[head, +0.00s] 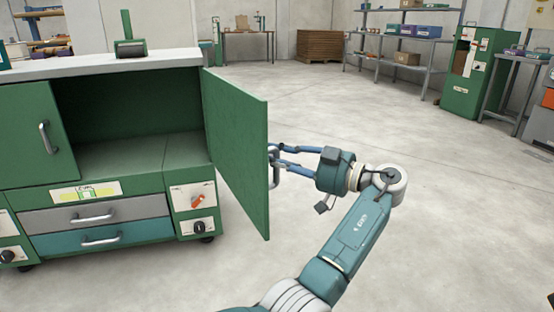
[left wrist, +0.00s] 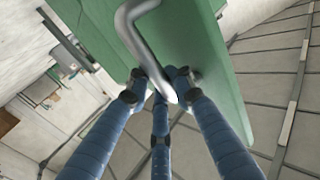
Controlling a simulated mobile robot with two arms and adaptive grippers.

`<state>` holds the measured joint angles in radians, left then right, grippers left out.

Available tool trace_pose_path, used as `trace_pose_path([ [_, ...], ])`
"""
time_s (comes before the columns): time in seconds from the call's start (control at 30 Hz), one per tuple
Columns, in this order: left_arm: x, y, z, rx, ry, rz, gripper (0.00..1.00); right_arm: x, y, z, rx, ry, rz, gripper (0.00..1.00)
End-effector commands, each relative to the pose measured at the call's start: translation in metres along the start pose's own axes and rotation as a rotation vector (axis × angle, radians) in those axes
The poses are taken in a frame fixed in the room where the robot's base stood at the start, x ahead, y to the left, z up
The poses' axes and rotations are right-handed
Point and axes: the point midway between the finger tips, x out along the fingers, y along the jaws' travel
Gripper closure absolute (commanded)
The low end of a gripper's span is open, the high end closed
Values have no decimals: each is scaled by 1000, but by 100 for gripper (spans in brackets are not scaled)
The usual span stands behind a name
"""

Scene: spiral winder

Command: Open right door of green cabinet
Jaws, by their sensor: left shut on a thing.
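The green cabinet (head: 110,188) stands at the left of the head view. Its right door (head: 234,140) is swung wide open, showing the empty-looking dark inside. The door's metal handle (head: 276,170) is on its outer face near the free edge. My left gripper (head: 277,157) reaches it from the right and is shut on the handle. In the left wrist view, the blue fingers (left wrist: 162,84) close around one end of the bent handle (left wrist: 148,40), beside the green door (left wrist: 205,55). My right gripper is not in view.
The cabinet's left door (head: 32,133) is shut, with drawers (head: 92,214) below. A device with a roller (head: 131,48) stands on the cabinet top. The floor (head: 440,190) to the right is clear. Shelving (head: 405,40) and a green machine (head: 468,75) stand at the back right.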

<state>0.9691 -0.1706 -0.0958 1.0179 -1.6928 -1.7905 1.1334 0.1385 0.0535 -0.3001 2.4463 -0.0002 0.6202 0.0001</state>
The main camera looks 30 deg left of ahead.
Motion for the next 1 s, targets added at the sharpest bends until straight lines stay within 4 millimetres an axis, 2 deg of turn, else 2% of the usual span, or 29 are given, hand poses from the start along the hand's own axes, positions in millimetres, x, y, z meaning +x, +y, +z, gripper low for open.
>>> trace_pose_path([
  [0.27,-2,0,2,3,-6,2,100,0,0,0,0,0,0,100],
  [0.3,-2,0,2,3,-6,2,75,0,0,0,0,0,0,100],
  [0.37,-2,0,2,3,-6,2,63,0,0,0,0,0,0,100],
  [0.4,-2,0,2,3,-5,2,61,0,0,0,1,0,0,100],
  [0.67,-1,0,1,1,-3,1,61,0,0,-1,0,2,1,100],
  [0.77,-7,1,0,1,-3,3,61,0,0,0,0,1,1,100],
  [0.87,-20,1,0,1,-3,5,61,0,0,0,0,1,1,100],
  [1.0,-50,1,0,2,-3,7,61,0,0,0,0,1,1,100],
])
